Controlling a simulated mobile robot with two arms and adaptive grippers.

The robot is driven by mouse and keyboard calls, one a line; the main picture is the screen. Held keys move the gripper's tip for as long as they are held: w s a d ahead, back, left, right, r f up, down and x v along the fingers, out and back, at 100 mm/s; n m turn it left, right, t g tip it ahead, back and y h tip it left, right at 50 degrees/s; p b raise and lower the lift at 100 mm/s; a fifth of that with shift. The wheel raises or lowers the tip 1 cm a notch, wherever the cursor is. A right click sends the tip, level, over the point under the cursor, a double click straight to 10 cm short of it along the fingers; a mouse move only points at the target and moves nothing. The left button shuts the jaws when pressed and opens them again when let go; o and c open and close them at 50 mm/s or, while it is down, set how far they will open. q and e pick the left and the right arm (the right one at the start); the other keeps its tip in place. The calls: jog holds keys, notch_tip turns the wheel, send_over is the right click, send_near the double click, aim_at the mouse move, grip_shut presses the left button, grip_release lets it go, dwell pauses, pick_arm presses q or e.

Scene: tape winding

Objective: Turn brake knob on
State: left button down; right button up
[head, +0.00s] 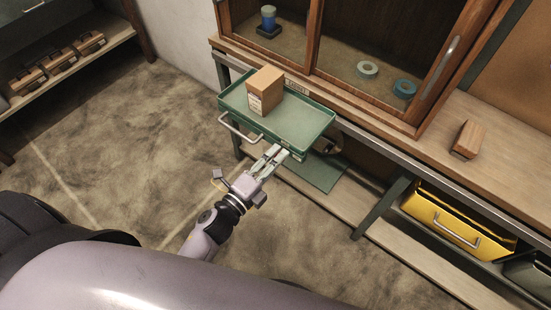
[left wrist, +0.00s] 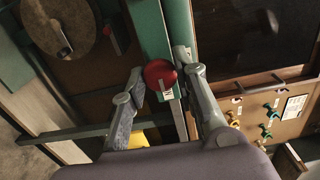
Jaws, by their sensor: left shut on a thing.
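A round red brake knob (left wrist: 160,75) with a small pale tag below it shows in the left wrist view, in front of a green upright. My left gripper (left wrist: 162,78) has one finger on each side of it and is shut on it. In the head view my left gripper (head: 272,156) is at the front right edge of the green tray (head: 312,128), low against it. The knob cannot be made out in the head view. My right gripper is not in view.
A cardboard box (head: 265,91) stands on the green tray. A wooden bench (head: 500,125) with a glass-fronted cabinet is behind, with a yellow bin (head: 455,222) below. A round brown disc (left wrist: 62,22) is left of the knob. The floor at left is clear.

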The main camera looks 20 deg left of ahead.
pick_arm(q)
jog(key=c, duration=1.2)
grip_release()
jog(key=shift+c, duration=0.2)
jog(key=v, duration=1.2)
